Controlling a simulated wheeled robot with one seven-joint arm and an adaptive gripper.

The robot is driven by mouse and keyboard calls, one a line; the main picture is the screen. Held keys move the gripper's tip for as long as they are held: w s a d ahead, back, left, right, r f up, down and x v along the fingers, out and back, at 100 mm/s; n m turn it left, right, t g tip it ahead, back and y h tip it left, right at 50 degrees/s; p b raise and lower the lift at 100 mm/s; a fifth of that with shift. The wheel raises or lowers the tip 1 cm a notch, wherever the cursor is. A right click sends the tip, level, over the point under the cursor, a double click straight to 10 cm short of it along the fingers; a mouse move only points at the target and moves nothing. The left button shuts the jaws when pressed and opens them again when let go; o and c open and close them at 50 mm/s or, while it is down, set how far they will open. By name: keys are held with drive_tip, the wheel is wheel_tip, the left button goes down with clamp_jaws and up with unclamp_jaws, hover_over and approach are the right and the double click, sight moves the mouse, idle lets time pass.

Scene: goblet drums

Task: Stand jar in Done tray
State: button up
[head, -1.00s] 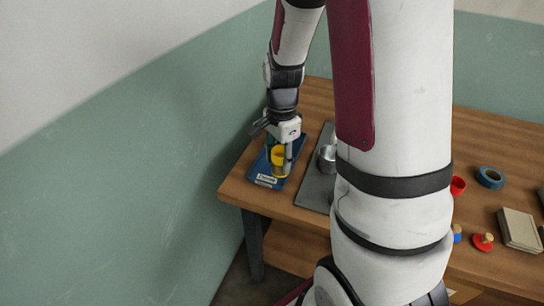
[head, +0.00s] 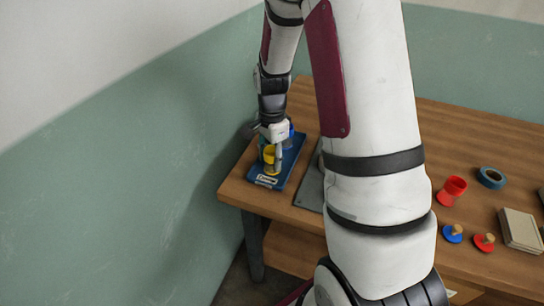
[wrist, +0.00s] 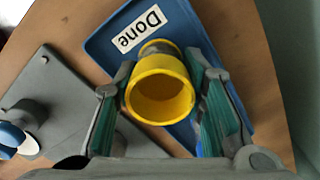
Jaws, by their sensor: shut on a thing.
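The yellow jar (head: 269,153), goblet-shaped with a wide open mouth, is held between the fingers of my gripper (head: 271,157). In the wrist view, the jar (wrist: 160,88) has its mouth towards the camera, with the teal-padded fingers of my gripper (wrist: 161,97) on both sides. The jar is upright over the blue Done tray (head: 262,181), near its labelled end. In the wrist view the tray (wrist: 100,45) shows the white "Done" label beside the jar. I cannot tell whether the jar's foot touches the tray.
A small blue thing (head: 291,129) shows behind my gripper, partly hidden. A grey plate (head: 310,190) lies right of the tray. A red cup (head: 452,190), blue tape roll (head: 491,177), blue and red knobbed pieces and a beige block (head: 520,230) are farther right. The wall is close left.

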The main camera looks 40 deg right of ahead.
drive_tip(key=o, duration=1.3)
drive_tip(key=shift+f, duration=0.1)
wheel_tip(320, 180, up, 12)
drive_tip(key=p, duration=0.1)
drive_tip(key=s+a+r+n+t, duration=0.2)
drive_tip(key=s+a+r+n, duration=0.7)
drive_tip(key=s+r, duration=0.2)
drive_tip(key=s+a+n, duration=0.1)
drive_tip(key=s+n, duration=0.2)
drive_tip(key=s, duration=0.1)
drive_tip(key=s+a+n, duration=0.2)
drive_tip(key=s+n, duration=0.1)
drive_tip(key=s, duration=0.2)
drive_tip(key=s+a+n+t, duration=0.1)
drive_tip(key=s+a+n, duration=0.1)
drive_tip(key=s+n, duration=0.1)
drive_tip(key=shift+s+a+r+n, duration=0.1)
drive_tip(key=shift+s+r+n, duration=0.25)
drive_tip(key=shift+s, duration=0.4)
drive_tip(key=shift+t, duration=0.6)
wheel_tip(320, 180, up, 6)
drive_tip(key=p, duration=0.4)
drive_tip(key=shift+p, duration=0.35)
